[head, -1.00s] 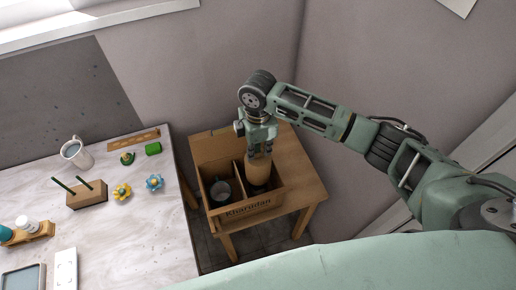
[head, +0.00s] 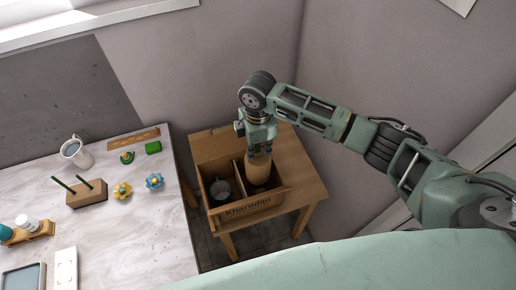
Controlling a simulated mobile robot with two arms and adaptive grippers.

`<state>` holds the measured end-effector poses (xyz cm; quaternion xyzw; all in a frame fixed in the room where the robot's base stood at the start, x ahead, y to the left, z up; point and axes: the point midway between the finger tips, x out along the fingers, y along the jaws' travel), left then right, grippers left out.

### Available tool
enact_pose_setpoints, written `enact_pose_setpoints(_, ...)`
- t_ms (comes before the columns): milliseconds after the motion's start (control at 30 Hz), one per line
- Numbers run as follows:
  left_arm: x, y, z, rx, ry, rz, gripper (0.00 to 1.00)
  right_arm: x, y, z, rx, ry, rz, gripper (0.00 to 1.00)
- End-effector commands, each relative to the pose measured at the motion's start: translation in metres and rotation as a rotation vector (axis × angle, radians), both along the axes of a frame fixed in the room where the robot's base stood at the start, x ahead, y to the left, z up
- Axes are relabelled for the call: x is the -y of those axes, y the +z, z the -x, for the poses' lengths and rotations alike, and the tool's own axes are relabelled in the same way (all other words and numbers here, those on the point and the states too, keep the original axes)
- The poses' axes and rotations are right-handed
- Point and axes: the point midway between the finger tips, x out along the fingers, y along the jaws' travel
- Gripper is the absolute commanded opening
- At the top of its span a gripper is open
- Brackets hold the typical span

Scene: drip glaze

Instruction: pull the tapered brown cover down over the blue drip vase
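The tapered brown cover (head: 258,173) stands upright in the right compartment of a wooden crate (head: 245,212) in the head view. My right gripper (head: 260,150) points down from above with its fingers at the cover's narrow top, and it appears shut on it. I cannot make out the blue drip vase; the cover and the crate walls hide whatever is under and behind them. The area around the cover's lower end is dark. My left gripper is not in view.
The crate's left compartment holds a dark grey mug-like vessel (head: 220,188). The crate sits on a small wooden table (head: 300,185) in the corner by the walls. A marble-topped table (head: 130,235) at left bears a white mug (head: 76,152), flowers and blocks.

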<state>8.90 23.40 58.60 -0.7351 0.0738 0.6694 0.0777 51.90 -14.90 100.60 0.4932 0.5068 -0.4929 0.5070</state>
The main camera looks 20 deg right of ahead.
Motion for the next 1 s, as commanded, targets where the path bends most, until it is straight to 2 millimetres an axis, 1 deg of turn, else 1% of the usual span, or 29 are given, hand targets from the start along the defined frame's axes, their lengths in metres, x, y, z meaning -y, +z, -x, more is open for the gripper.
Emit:
enact_pose_setpoints(500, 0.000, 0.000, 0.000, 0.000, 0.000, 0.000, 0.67, 0.000, -0.001, 0.000, 0.000, 0.000, 0.000, 0.00)
enact_pose_setpoints(1000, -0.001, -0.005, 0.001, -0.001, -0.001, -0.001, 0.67, 0.000, -0.010, 0.000, 0.000, 0.000, 0.000, 0.00)
